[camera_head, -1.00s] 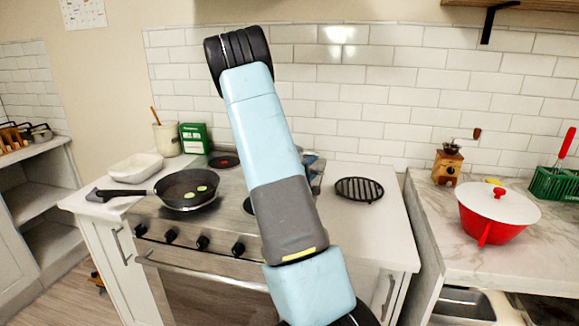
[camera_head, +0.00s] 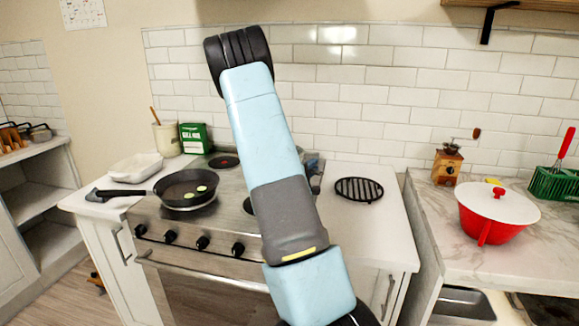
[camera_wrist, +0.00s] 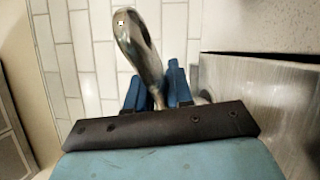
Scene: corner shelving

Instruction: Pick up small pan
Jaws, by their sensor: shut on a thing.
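My gripper (camera_wrist: 157,88) shows in the wrist view as two blue fingers, close together around a shiny metal handle (camera_wrist: 139,45). The handle rises from between the fingers toward the top left. I take it as the small pan's handle; the body of that pan is hidden in this view. In the head view my arm covers most of the gripper and whatever it holds; only a small blue and dark part shows right of the arm, over the stove's right side. A black frying pan (camera_head: 177,187) with pale green slices sits on the stove's left front, handle pointing left.
The stove (camera_head: 190,245) has knobs along its front. A white dish (camera_head: 136,167), a green box (camera_head: 194,139) and a utensil crock (camera_head: 167,138) stand left. A black trivet (camera_head: 359,189) lies right of the stove. A red pot (camera_head: 495,215) stands on the right counter.

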